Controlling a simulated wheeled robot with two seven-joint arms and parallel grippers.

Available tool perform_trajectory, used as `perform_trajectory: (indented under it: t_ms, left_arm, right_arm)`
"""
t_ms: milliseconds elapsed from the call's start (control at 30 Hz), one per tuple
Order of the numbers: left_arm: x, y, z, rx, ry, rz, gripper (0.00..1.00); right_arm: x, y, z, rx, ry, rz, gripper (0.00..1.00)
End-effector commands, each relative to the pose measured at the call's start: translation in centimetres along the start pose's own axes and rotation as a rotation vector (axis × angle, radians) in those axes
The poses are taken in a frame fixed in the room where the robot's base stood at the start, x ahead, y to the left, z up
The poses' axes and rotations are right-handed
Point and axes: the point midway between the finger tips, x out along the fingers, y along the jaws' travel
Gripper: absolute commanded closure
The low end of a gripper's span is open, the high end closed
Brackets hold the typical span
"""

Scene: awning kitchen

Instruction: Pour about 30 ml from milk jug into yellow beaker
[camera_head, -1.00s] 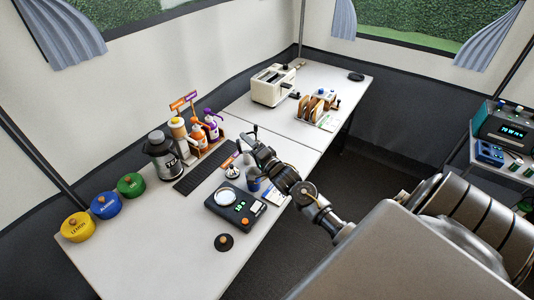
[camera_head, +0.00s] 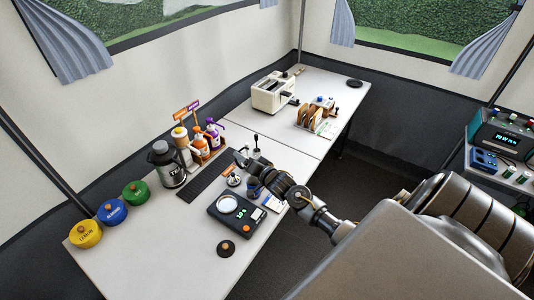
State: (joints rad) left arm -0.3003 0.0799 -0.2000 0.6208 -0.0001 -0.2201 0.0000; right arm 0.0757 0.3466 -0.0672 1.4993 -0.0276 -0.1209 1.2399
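My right arm comes in from the right, and its gripper (camera_head: 241,160) is over the front table, between the dark drip mat and a blue cup. The gripper is small and dark here, so its finger opening is unclear. The blue cup (camera_head: 254,188) stands just below the wrist, partly hidden by the arm. A small pale vessel with a black knob-topped stem (camera_head: 257,150) stands just behind the gripper; I cannot tell whether it is the milk jug. I cannot make out a yellow beaker. My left gripper is not in view.
A black scale (camera_head: 237,215) with a white round dish on it lies in front. A small metal piece with an orange knob (camera_head: 233,180) stands beside the gripper. A steel urn (camera_head: 166,164), bottle rack (camera_head: 203,145) and coloured tins (camera_head: 112,211) line the back.

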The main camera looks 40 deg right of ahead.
Motion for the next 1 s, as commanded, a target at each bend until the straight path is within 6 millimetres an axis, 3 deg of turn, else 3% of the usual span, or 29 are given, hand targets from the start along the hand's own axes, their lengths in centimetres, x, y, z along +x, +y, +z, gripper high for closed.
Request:
perform_trajectory:
  t_ms: [33,133,300,367,533,800,1000]
  left_arm:
    - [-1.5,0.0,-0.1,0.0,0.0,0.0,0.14]
    - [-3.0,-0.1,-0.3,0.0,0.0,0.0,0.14]
    - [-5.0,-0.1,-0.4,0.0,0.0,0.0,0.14]
    - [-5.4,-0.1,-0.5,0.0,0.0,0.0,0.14]
    - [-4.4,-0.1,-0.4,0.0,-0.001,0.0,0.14]
    - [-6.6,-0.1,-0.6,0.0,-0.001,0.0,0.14]
    - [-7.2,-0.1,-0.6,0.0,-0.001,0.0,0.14]
  right_arm:
    - [-0.1,-0.7,-0.8,-0.024,-0.006,0.015,0.61]
    - [-0.2,-1.0,-1.1,-0.085,-0.023,0.049,0.61]
    - [0.4,-0.4,0.4,-0.276,-0.074,0.156,0.61]
    - [0.7,-0.3,0.9,-0.338,-0.09,0.192,0.61]
    - [1.6,1.5,3.4,-0.471,-0.124,0.266,0.61]
    - [2.1,0.9,3.8,-0.677,-0.176,0.385,0.61]
    - [2.3,0.8,3.8,-0.75,-0.194,0.43,0.61]
